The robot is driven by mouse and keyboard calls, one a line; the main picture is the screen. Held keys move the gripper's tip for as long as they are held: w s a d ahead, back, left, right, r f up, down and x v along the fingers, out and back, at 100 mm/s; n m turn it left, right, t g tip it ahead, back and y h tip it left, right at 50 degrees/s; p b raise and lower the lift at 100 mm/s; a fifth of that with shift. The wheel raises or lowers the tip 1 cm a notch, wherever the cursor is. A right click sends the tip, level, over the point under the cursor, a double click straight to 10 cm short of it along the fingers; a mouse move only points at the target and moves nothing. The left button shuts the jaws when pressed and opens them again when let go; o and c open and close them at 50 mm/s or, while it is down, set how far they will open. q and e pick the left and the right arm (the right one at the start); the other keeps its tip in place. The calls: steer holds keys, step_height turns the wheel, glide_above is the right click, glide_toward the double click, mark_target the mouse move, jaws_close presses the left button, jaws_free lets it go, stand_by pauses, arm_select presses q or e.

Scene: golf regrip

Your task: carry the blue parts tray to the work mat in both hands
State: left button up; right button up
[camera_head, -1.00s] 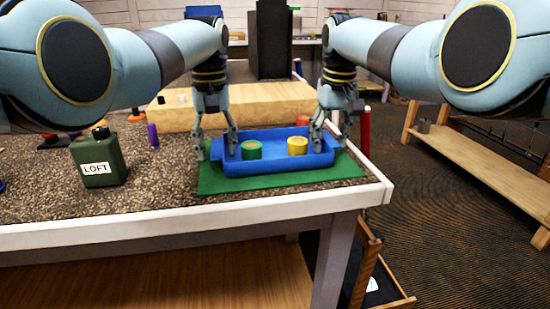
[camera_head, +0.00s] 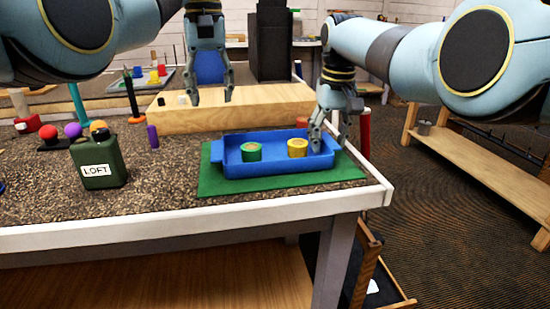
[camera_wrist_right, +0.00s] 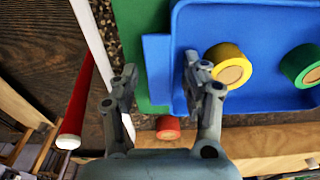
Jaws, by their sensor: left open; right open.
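The blue parts tray (camera_head: 268,168) rests on the green work mat (camera_head: 211,184) near the table's front right corner. It holds a green roll (camera_head: 251,152) and a yellow roll (camera_head: 297,148). My left gripper (camera_head: 209,98) is open and empty, raised above and behind the tray's left end. My right gripper (camera_head: 328,143) is open at the tray's right end. In the right wrist view the right gripper's fingers (camera_wrist_right: 157,82) stand apart on either side of the tray's end handle (camera_wrist_right: 157,70); I cannot tell whether they touch it.
A green LOFT bottle (camera_head: 98,160) stands left of the mat. A wooden block (camera_head: 230,112) lies behind the tray. A purple cylinder (camera_head: 153,137) and several small coloured objects are at the left. A red post (camera_head: 365,130) rises beyond the right edge.

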step_height(320, 180, up, 11)
steer(key=s, duration=0.1)
steer(key=shift+d+r, duration=0.15)
steer(key=shift+r, duration=0.05)
steer(key=shift+s, duration=0.1)
